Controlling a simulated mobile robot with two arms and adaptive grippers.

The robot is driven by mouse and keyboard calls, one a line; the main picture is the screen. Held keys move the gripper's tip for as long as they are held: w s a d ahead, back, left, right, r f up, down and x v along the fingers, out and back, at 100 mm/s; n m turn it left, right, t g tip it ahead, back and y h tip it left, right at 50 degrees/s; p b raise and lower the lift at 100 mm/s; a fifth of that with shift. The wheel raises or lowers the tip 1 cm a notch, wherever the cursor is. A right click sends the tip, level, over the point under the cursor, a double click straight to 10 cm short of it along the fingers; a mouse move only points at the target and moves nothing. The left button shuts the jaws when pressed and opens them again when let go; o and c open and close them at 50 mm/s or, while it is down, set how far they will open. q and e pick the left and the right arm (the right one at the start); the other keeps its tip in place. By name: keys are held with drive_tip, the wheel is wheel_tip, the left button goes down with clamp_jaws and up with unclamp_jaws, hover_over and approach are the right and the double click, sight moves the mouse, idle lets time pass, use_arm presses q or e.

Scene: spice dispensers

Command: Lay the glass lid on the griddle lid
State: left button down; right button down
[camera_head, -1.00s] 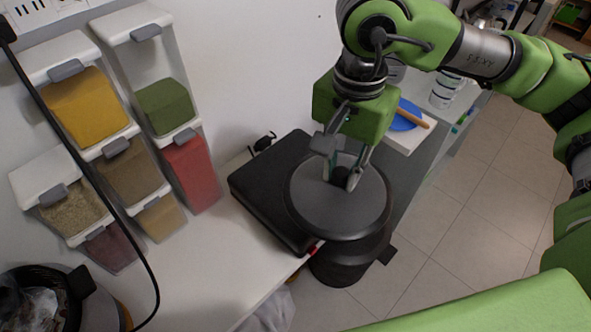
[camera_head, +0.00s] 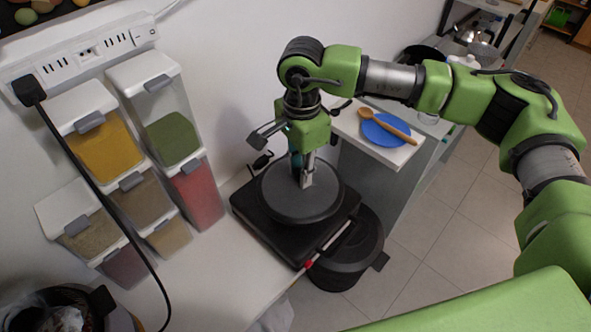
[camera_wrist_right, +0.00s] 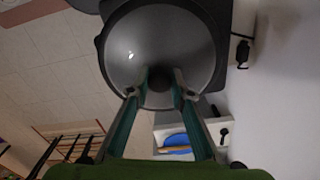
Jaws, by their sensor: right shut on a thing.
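The round dark grey glass lid (camera_head: 315,206) is over the black griddle lid (camera_head: 250,213), roughly level and near its middle. Whether it touches the griddle lid or hovers just above, I cannot tell. My right gripper (camera_head: 303,180) comes from above and is shut on the knob of the glass lid, with the knob mostly hidden by the fingers. In the right wrist view the glass lid (camera_wrist_right: 160,38) fills the top middle, with the gripper fingers (camera_wrist_right: 160,84) on either side of its dark knob. My left gripper is not in view.
A black pot (camera_head: 335,272) stands below the counter edge, right of the griddle. Spice dispensers (camera_head: 197,195) line the wall on the left. A blue plate (camera_head: 386,131) with a wooden spoon lies on the surface behind. The white counter (camera_head: 215,270) in front-left is clear.

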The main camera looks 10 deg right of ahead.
sight(296, 171)
drive_tip(key=shift+w+a+f+p, duration=0.2)
drive_tip(key=shift+w+f+p, duration=0.25)
drive_tip(key=shift+w+f, duration=0.9)
drive_tip(key=shift+f, duration=0.15)
wheel_tip(296, 171, down, 3)
drive_tip(key=p, duration=0.2)
drive_tip(key=shift+r+p, duration=0.15)
drive_tip(key=shift+p, duration=0.25)
drive_tip(key=shift+f, duration=0.2)
drive_tip(key=shift+f, duration=0.1)
drive_tip(key=shift+f+b, duration=0.15)
drive_tip(key=shift+b, duration=0.2)
drive_tip(key=c, duration=1.8)
unclamp_jaws()
